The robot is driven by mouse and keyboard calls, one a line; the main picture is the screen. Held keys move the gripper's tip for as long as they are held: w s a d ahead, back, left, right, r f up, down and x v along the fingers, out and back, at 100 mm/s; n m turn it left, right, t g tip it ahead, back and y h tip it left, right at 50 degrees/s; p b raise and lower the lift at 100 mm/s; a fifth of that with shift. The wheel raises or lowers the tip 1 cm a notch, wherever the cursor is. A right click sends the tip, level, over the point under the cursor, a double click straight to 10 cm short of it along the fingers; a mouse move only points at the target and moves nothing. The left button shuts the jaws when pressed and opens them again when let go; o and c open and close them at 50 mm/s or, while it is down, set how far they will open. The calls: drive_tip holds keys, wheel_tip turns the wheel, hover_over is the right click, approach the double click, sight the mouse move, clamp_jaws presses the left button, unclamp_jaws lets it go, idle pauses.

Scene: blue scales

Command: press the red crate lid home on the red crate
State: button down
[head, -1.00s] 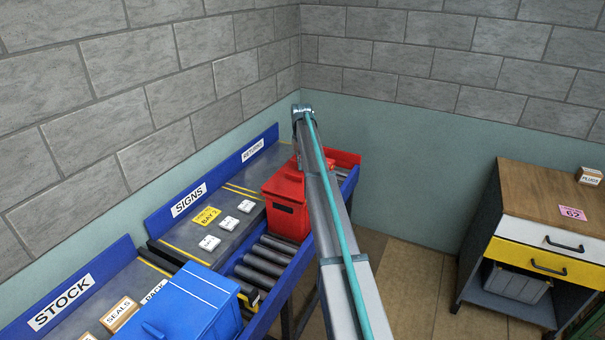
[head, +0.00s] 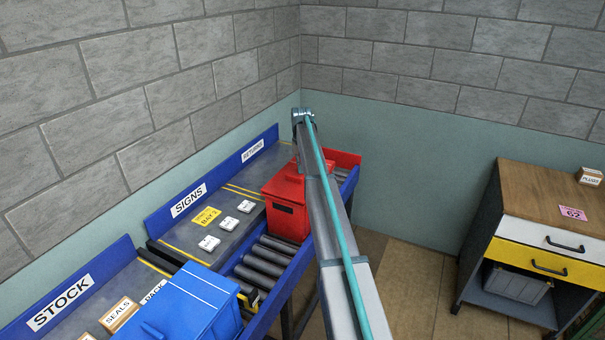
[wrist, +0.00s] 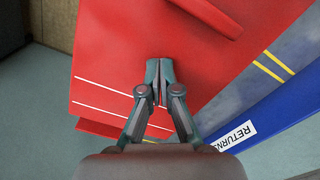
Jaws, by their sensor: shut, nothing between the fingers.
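The red crate (head: 287,221) stands on the roller conveyor beyond the blue crate, partly hidden by my arm. The red crate lid (head: 284,181) lies on top of it, with a raised handle. In the wrist view the lid (wrist: 115,55) fills much of the picture, with white lines near one edge and a red strip showing below that edge. I cannot tell whether the lid is fully seated. My gripper (wrist: 158,68) is shut and empty, its fingertips over the lid between the handle and the white-lined edge. I cannot tell if they touch. My arm hides the gripper in the head view.
A blue crate (head: 183,308) stands in front on the same line. A blue-edged shelf labelled SIGNS and RETURNS (head: 253,150) runs along the left wall, with small white tiles on it. A wooden-topped cabinet (head: 535,190) stands at right. The floor between is clear.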

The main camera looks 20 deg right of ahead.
drive_tip(key=shift+r, duration=0.1)
idle(0.4)
wheel_tip(320, 180, up, 9)
drive_tip(key=p, duration=0.3)
drive_tip(key=shift+p, duration=0.3)
idle(0.5)
